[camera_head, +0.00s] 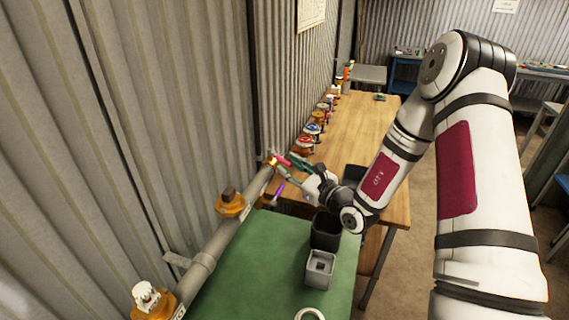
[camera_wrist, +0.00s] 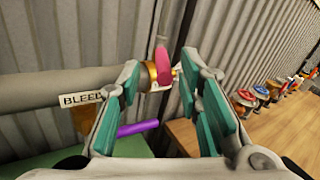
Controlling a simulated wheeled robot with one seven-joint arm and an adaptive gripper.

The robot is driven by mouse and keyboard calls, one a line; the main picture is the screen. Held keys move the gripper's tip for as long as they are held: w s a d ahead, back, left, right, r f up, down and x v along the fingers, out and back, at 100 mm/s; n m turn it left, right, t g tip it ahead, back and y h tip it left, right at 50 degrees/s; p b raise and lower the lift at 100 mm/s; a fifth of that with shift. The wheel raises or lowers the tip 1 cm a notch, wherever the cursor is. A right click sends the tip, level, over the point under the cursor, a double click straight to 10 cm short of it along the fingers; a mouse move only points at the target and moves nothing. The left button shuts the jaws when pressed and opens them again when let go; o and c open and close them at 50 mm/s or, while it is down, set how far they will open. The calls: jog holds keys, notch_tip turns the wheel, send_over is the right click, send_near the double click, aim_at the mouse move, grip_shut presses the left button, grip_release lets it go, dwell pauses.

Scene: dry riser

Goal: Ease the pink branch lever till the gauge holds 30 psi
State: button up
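The pink lever (camera_wrist: 162,66) stands upright by a brass fitting (camera_wrist: 151,76) on the grey pipe in the wrist view. In the head view the pink lever (camera_head: 283,158) shows small at the pipe's far end. My gripper (camera_wrist: 160,74) is open, its teal-padded fingers on either side of the lever with gaps visible. Whether a fingertip touches the lever I cannot tell. In the head view my gripper (camera_head: 298,164) is at the pipe's far end. I cannot make out a gauge dial or a psi reading in either view.
A purple lever (camera_wrist: 138,128) juts out below, near a BLEED label (camera_wrist: 82,99). The grey pipe (camera_head: 208,253) runs along the corrugated wall over a green bench top (camera_head: 245,262). A dark bin (camera_head: 326,232) and grey box (camera_head: 319,268) stand there. Several coloured valve wheels (camera_head: 305,145) line the wooden table.

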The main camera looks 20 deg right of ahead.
jog(key=v, duration=0.8)
jog(key=shift+s, duration=0.2)
